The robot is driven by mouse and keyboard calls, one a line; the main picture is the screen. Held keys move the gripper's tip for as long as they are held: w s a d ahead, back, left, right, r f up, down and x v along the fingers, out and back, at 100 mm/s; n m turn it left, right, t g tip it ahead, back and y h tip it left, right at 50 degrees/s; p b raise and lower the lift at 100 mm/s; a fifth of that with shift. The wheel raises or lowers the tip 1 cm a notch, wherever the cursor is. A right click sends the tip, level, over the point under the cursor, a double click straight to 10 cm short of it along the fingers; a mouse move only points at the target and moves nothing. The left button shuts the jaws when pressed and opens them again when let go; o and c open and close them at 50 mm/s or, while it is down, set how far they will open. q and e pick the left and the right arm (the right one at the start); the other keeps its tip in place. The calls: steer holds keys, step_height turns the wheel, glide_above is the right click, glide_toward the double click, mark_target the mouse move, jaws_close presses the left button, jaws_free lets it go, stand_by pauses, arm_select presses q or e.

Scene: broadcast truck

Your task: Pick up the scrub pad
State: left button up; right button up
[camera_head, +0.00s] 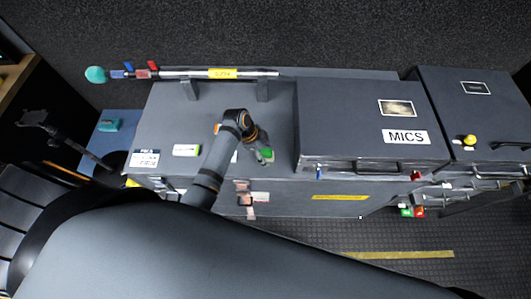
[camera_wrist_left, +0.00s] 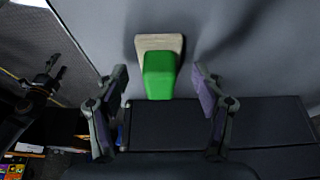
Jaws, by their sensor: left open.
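The scrub pad is a green block on a beige base (camera_wrist_left: 158,75). In the left wrist view it lies on a grey surface, ahead of and between the fingers of my left gripper (camera_wrist_left: 160,100). The fingers are open and apart from it, with a gap on each side. In the head view my left gripper (camera_head: 259,150) is over the front part of the long grey case. A small green patch (camera_head: 267,155) shows beside it, probably the pad, mostly hidden by the gripper. My right gripper is not in view.
The MICS case (camera_head: 372,125) stands close to the right of the gripper. A rod with a teal end (camera_head: 190,74) runs along the back. A white and green item (camera_head: 186,150) lies left of my arm. A dark jointed stand (camera_head: 70,140) is at the far left.

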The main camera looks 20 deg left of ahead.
mark_target(270, 151)
arm_select(q)
steer(key=c, duration=1.2)
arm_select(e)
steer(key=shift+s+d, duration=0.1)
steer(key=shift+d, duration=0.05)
arm_select(q)
steer(key=shift+r, duration=0.1)
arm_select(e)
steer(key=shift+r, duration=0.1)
arm_select(q)
step_height(270, 151, up, 4)
steer(key=p, duration=0.5)
steer(key=shift+r, duration=0.25)
steer(key=shift+s+d+r+p, duration=0.4)
steer(key=shift+s+r+p, duration=1.1)
steer(key=shift+s, duration=0.8)
steer(key=shift+s+d+r+p, duration=0.45)
steer(key=shift+s+r+p, duration=1)
steer(key=shift+s, duration=0.85)
steer(key=shift+s+d+r+p, duration=0.4)
steer(key=shift+s+r+p, duration=0.8)
steer(key=shift+s+p, duration=0.85)
arm_select(e)
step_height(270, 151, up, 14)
steer(key=shift+b, duration=0.3)
